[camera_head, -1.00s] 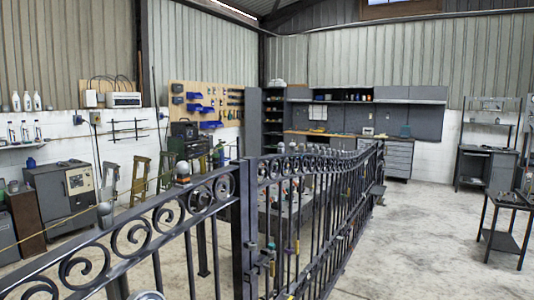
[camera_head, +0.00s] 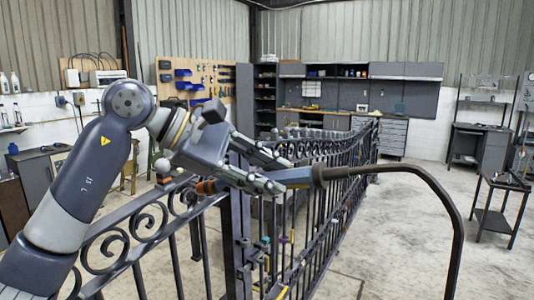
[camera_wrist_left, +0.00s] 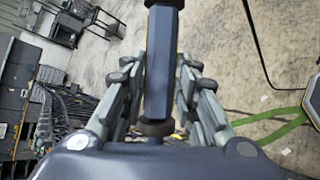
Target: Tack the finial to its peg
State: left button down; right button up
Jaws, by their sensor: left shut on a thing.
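My left gripper (camera_head: 265,170) is shut on a torch-like tool with a blue-grey handle (camera_head: 293,177), above the gate (camera_head: 105,240). A black hose (camera_head: 440,185) leaves the handle's right end and bends down. An orange-brown piece (camera_head: 207,187) shows left of the fingers; it may be the tool's front end. In the left wrist view the handle (camera_wrist_left: 160,60) runs between the two fingers. A small silvery ball (camera_head: 162,165), probably the finial, sits on the gate's top rail left of the gripper, apart from it. Its peg cannot be made out. My right gripper is not in view.
The dark gate with scrolls (camera_head: 142,220) and upright bars runs from front left to the back. A low table (camera_head: 500,200) stands at right. The concrete floor right of the gate is open.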

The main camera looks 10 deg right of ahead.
pick_arm(q)
jog(key=shift+d+r, duration=0.1)
jog(key=shift+r, duration=0.75)
jog(key=shift+w+r, duration=0.15)
jog(key=shift+r, duration=0.1)
jog(key=shift+w+a, duration=0.1)
jog(key=shift+a, duration=0.1)
jog(key=w+a+f, duration=0.2)
jog(key=w+a, duration=0.1)
jog(key=a, duration=0.2)
jog(key=shift+w, duration=0.15)
jog(key=c, duration=1.8)
grip_release()
grip_shut()
jog(key=shift+p, duration=0.3)
